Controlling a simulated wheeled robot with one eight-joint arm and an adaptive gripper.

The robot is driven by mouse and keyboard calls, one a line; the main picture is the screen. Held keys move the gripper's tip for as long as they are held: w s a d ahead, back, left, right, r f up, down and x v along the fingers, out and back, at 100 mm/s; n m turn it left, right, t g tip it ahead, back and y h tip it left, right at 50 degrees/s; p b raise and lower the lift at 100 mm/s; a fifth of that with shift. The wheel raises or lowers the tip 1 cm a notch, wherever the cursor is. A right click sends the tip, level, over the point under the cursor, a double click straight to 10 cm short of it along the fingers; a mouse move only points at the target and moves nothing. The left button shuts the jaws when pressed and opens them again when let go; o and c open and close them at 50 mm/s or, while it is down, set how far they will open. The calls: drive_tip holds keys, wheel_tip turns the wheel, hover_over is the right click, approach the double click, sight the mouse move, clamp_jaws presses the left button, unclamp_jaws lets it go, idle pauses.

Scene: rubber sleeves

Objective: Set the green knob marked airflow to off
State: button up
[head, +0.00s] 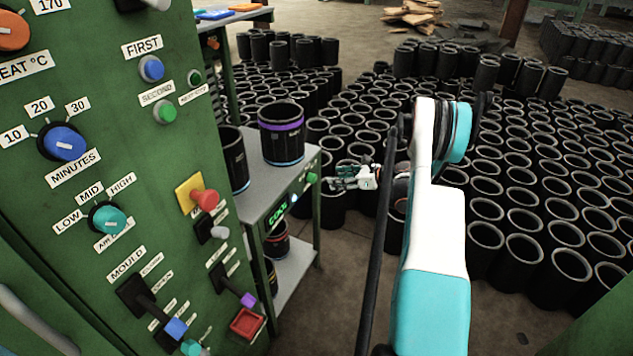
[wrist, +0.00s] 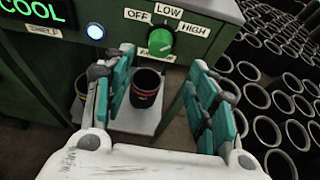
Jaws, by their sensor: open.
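The green knob (wrist: 160,42) sits on the front of the small green cooling cabinet, with OFF at its upper left, LOW above and HIGH at its right. A label just below it is too small to read surely. Which mark the knob points to is unclear. It also shows small in the head view (head: 312,178). My gripper (wrist: 161,62) is open and empty, its teal fingers on either side of the knob in the picture and apart from it. In the head view my gripper (head: 345,178) is just right of the knob.
The cabinet has a lit COOL display (wrist: 30,12) and a white-blue lit button (wrist: 95,31). A black sleeve (wrist: 146,88) stands on its lower shelf. A sleeve with a purple band (head: 281,130) stands on top. The tall green control panel (head: 110,150) is left; many sleeves cover the right floor.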

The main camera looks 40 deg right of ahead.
sight(315, 179)
drive_tip(key=b+x, duration=0.3)
drive_tip(key=x, duration=0.7)
drive_tip(key=shift+a, duration=0.1)
drive_tip(key=c, duration=1.1)
